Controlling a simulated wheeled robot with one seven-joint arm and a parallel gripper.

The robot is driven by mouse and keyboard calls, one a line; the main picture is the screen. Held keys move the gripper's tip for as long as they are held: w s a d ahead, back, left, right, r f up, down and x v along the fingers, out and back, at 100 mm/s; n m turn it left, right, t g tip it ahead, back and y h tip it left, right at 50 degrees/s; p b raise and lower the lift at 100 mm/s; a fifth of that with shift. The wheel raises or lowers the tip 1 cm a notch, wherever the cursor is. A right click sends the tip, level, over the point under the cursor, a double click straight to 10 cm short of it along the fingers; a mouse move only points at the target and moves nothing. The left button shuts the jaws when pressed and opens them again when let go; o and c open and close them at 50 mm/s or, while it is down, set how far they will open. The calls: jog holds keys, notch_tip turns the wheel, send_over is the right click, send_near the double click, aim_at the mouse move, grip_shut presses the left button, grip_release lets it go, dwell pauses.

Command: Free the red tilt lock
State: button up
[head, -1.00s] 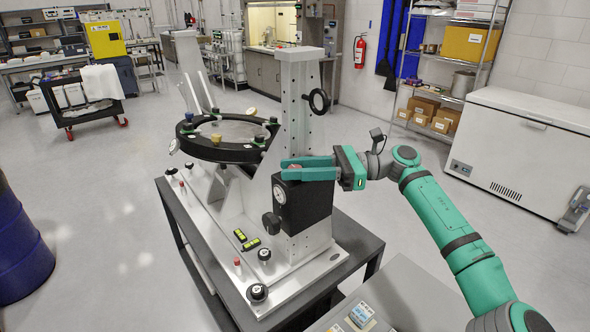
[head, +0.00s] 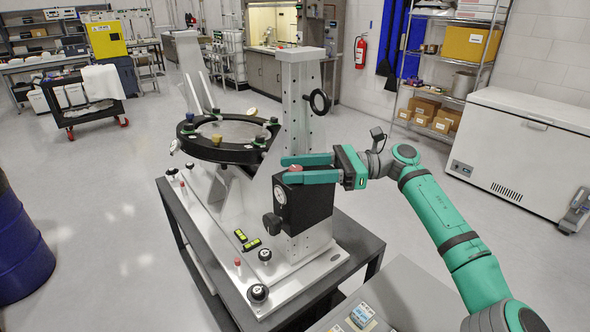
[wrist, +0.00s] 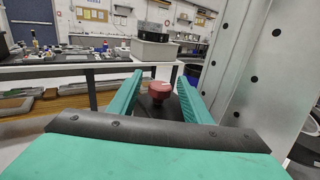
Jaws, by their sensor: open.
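A red knob (head: 295,169), which looks like the tilt lock, stands on top of the black box (head: 304,205) on the fixture's right upright. In the wrist view the red knob (wrist: 160,90) sits between my two fingers, with a gap visible on either side. My gripper (head: 284,169) is open, its teal fingers level and reaching left over the black box, one on the far side of the knob and one on the near side. The near finger hides part of the knob's lower portion in the head view.
The upright (head: 301,110) rises just behind the fingers and carries a black ring handle (head: 319,101). A round black ring frame (head: 218,152) lies to the left. Small red-topped posts, black knobs and yellow levels sit on the base plate (head: 210,240).

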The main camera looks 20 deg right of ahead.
jog(key=s+d, duration=0.2)
jog(key=d, duration=0.8)
jog(key=shift+d, duration=0.3)
